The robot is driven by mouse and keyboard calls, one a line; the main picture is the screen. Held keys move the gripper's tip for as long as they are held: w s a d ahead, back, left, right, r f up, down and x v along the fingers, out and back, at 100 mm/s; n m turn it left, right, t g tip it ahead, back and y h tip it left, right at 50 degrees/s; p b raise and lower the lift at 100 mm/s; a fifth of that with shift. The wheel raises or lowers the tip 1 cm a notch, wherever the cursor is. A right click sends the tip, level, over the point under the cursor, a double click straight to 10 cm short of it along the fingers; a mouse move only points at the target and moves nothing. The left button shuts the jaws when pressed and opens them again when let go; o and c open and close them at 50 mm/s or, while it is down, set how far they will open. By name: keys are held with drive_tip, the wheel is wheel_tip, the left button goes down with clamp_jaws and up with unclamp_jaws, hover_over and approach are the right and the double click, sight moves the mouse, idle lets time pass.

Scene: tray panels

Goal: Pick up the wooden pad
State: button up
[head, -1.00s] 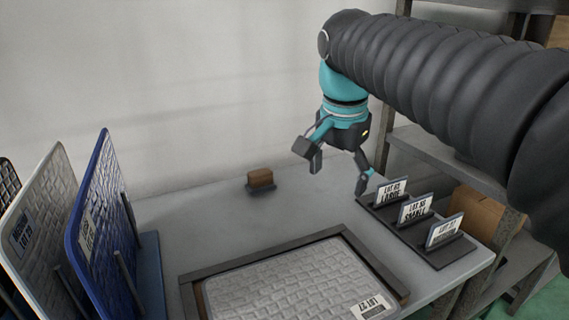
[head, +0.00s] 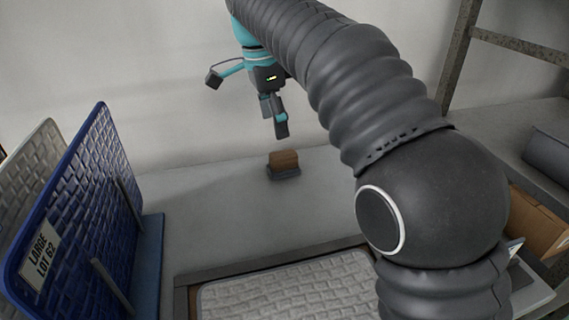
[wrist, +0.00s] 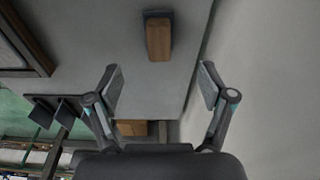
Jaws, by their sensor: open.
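The wooden pad (head: 284,158) is a small brown block on a dark base (head: 285,173) at the back of the grey table, near the wall. In the wrist view the wooden pad (wrist: 159,40) shows at the top centre, beyond the fingertips. My gripper (head: 247,104) is open and empty, above the table and a little to the left of the pad in the head view. Its two fingers also show spread apart in the wrist view (wrist: 163,88). The gripper and the pad are apart.
A blue textured panel (head: 85,215) and a pale panel (head: 30,185) stand upright in a rack at the left. A light textured panel (head: 290,290) lies in a framed tray at the front. A cardboard box (head: 537,222) is at the right. The table around the pad is clear.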

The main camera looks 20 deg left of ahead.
sight(283, 153)
drive_tip(key=f, duration=0.3)
drive_tip(key=d+f+b, duration=0.1)
drive_tip(key=f, duration=0.2)
drive_tip(key=w+f, duration=0.1)
drive_tip(key=f, duration=0.2)
drive_tip(key=shift+d+f+b, duration=0.25)
drive_tip(key=shift+f+b, duration=0.1)
drive_tip(key=c, duration=1.3)
